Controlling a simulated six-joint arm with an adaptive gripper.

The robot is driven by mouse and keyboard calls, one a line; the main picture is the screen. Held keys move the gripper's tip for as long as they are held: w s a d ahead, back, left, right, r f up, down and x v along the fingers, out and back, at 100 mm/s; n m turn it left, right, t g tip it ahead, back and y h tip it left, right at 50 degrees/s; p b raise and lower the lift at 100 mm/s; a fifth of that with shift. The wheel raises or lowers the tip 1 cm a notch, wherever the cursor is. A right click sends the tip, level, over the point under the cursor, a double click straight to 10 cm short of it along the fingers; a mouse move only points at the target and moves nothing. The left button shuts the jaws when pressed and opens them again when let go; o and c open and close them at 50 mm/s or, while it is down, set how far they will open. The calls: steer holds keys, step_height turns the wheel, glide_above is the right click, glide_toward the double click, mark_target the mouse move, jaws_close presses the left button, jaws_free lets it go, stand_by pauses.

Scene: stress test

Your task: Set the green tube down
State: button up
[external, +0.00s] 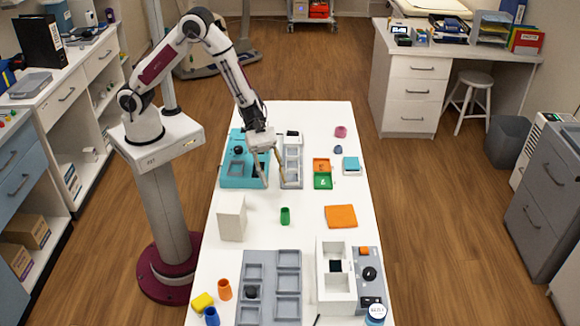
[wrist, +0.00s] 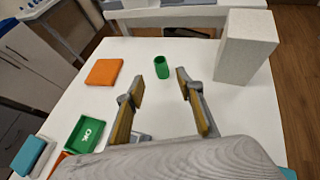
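The green tube (external: 285,216) stands upright on the white table (external: 305,207), in front of my gripper in the external view. In the wrist view the green tube (wrist: 161,70) shows beyond my fingertips, in line with the gap between them, and nothing touches it. My gripper (external: 274,182) is open and empty; its two fingers are spread apart in the wrist view (wrist: 160,84). It hangs above the table near the teal fixture, apart from the tube.
A pale upright block (external: 231,217) stands left of the tube, and an orange pad (external: 340,216) lies to its right. A teal fixture (external: 232,180) and a grey tray (external: 291,184) are near my gripper. Small green and orange trays (external: 322,181) lie farther right. Table around the tube is clear.

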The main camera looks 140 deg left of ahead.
steer(key=s+d+r+m+g+h, duration=0.1)
steer(key=s+d+r+m+g, duration=0.2)
steer(key=s+d+r+m, duration=0.6)
steer(key=s+d+r+m+g+h, duration=0.1)
steer(key=s+d+r+m+g, duration=0.2)
steer(key=s+d+r+m, duration=0.65)
steer(key=s+a+r+m+y, duration=0.1)
steer(key=s+m+y, duration=0.5)
steer(key=s+m, duration=0.7)
steer(key=s+r, duration=0.1)
steer(key=s, duration=0.2)
steer(key=shift+s+a+y, duration=0.15)
steer(key=shift+s+y, duration=0.05)
steer(key=shift+y, duration=0.2)
